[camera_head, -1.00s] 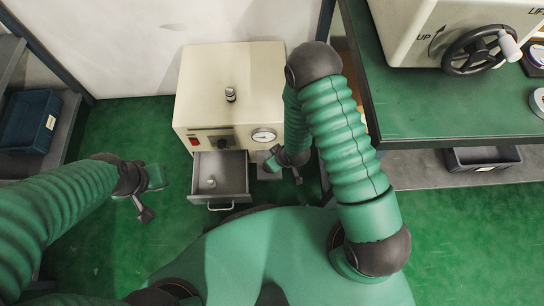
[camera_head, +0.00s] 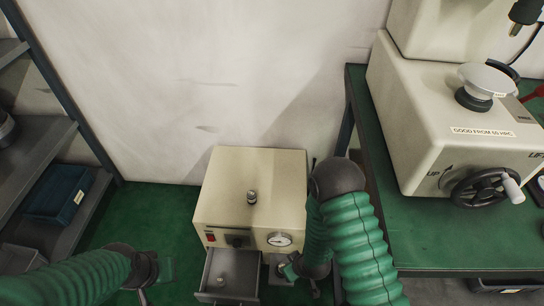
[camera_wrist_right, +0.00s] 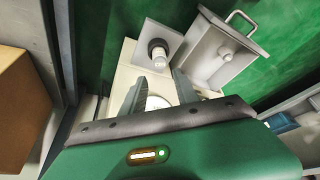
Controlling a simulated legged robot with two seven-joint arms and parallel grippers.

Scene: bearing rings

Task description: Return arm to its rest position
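In the head view my right arm reaches down beside the cream box machine (camera_head: 255,180). Its gripper (camera_head: 297,275) is low at the machine's front right, partly hidden by the arm. In the right wrist view the gripper (camera_wrist_right: 157,84) is open, with an empty gap between its fingers. A small metal post (camera_wrist_right: 158,48) on a grey plate (camera_wrist_right: 142,42) stands just beyond the fingertips, apart from them. My left arm enters at the lower left, its gripper (camera_head: 146,288) cut by the frame's bottom edge, so its fingers do not show clearly.
The machine's grey drawer (camera_head: 228,275) is open and holds a small metal piece (camera_wrist_right: 225,52). A green bench (camera_head: 420,230) with a handwheel tester (camera_head: 440,125) stands right. A grey shelf (camera_head: 40,165) with a blue bin (camera_head: 55,195) stands left.

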